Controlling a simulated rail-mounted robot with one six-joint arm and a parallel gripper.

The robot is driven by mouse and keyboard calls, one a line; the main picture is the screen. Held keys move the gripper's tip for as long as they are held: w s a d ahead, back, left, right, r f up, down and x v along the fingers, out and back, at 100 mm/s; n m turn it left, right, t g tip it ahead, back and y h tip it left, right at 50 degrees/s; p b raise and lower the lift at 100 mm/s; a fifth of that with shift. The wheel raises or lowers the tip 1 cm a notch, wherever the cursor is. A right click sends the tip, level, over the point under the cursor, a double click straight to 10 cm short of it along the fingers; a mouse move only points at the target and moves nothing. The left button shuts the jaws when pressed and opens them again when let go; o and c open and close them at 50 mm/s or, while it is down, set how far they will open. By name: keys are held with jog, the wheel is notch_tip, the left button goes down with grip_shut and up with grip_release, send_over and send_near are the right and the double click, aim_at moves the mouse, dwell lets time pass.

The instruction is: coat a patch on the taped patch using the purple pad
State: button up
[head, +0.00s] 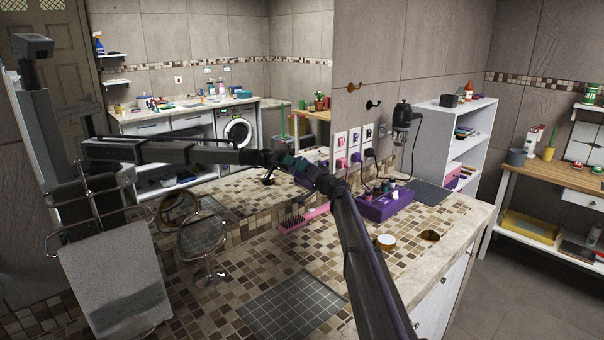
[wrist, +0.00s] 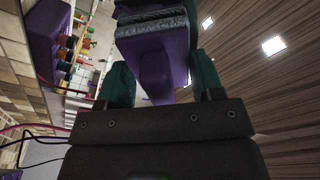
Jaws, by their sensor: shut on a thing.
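My gripper (head: 310,172) hangs above the back of the tiled counter, in front of a large mirror. In the wrist view its teal fingers are shut on the purple pad (wrist: 155,68). The pad's grey speckled face (wrist: 152,22) points away from the palm, toward the top of the picture, and shows no contact there. I cannot make out the taped patch in either view.
A purple box (head: 388,204) with bottles stands right of my gripper. A pink brush (head: 303,219), a round stand mirror (head: 203,240), a small jar (head: 386,241) and a grey mat (head: 294,304) are on the counter. A towel (head: 115,280) hangs front left.

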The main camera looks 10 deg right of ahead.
aim_at(289, 171)
jog(key=w+d, duration=0.1)
jog(key=d, duration=0.1)
jog(key=w+d, duration=0.2)
jog(key=shift+w+d, duration=0.15)
jog(key=shift+d, duration=0.15)
jog(key=shift+s+a, duration=1.05)
jog(key=shift+a, duration=0.55)
jog(key=shift+s+a, duration=1.1)
jog(key=shift+a, duration=0.45)
jog(key=shift+s+a, duration=1.05)
jog(key=shift+a, duration=0.55)
jog(key=shift+d+r+v, duration=0.15)
jog(key=shift+v, duration=1.3)
jog(key=shift+d+r+v, duration=0.1)
jog(key=shift+v, duration=1.4)
